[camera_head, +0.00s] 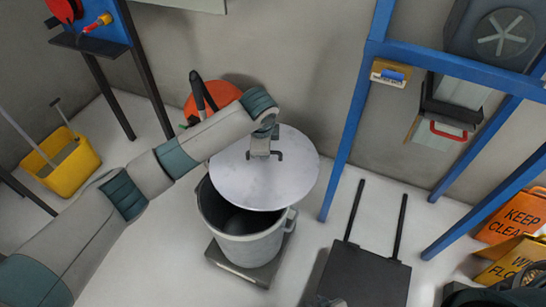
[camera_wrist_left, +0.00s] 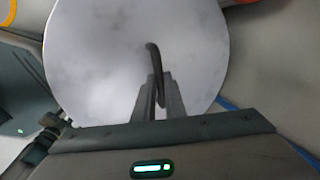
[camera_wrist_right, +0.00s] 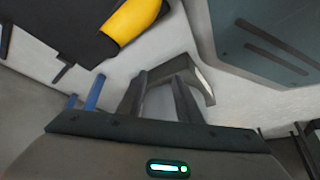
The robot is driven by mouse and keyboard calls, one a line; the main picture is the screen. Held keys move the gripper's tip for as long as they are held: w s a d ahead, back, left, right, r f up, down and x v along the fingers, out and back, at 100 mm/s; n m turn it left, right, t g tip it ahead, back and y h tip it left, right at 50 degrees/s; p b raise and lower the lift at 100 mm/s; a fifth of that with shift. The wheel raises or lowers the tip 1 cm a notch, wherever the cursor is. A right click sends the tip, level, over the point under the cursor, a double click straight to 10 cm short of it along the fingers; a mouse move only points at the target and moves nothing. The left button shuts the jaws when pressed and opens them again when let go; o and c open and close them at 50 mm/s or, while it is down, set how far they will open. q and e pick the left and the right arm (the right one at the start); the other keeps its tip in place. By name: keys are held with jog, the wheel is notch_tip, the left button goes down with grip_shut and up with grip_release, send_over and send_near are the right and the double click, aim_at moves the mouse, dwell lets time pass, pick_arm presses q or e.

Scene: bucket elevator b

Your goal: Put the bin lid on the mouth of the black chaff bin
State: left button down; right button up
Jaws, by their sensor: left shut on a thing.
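The bin lid (camera_head: 245,185) is a round pale grey disc with a dark bent handle (camera_wrist_left: 153,60). My left gripper (camera_head: 263,153) is shut on that handle, with its fingers (camera_wrist_left: 158,90) on either side of it in the left wrist view. The chaff bin (camera_head: 250,247) is a grey pail with a dark inside, upright on a low dark platform. The lid overlaps the far part of its mouth; the near left part is open. I cannot tell the height between them. My right gripper's fingers (camera_wrist_right: 158,95) are apart in the right wrist view, with a dark bent part beyond them.
A yellow bucket (camera_head: 72,165) stands at the left. An orange round object (camera_head: 220,92) is behind the lid. Blue frame posts (camera_head: 348,135) rise at the right. A dark flat cart (camera_head: 365,278) and yellow and orange signs (camera_head: 515,215) stand at the lower right.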

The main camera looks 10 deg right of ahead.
pick_arm(q)
jog(key=s+a+r+n+g+y, duration=0.1)
jog(key=s+a+r+n, duration=0.3)
jog(key=a+r+n, duration=0.3)
jog(key=s+a+r+n+g+y, duration=0.1)
jog(key=s+a+r+n, duration=0.4)
jog(key=a, duration=0.6)
jog(key=s+a+r+n+g+y, duration=0.1)
jog(key=s+a+r+n+y, duration=0.1)
jog(key=s+a+r+n, duration=0.3)
jog(key=a+r+n, duration=0.3)
jog(key=a, duration=0.2)
jog(key=shift+r+n, duration=0.3)
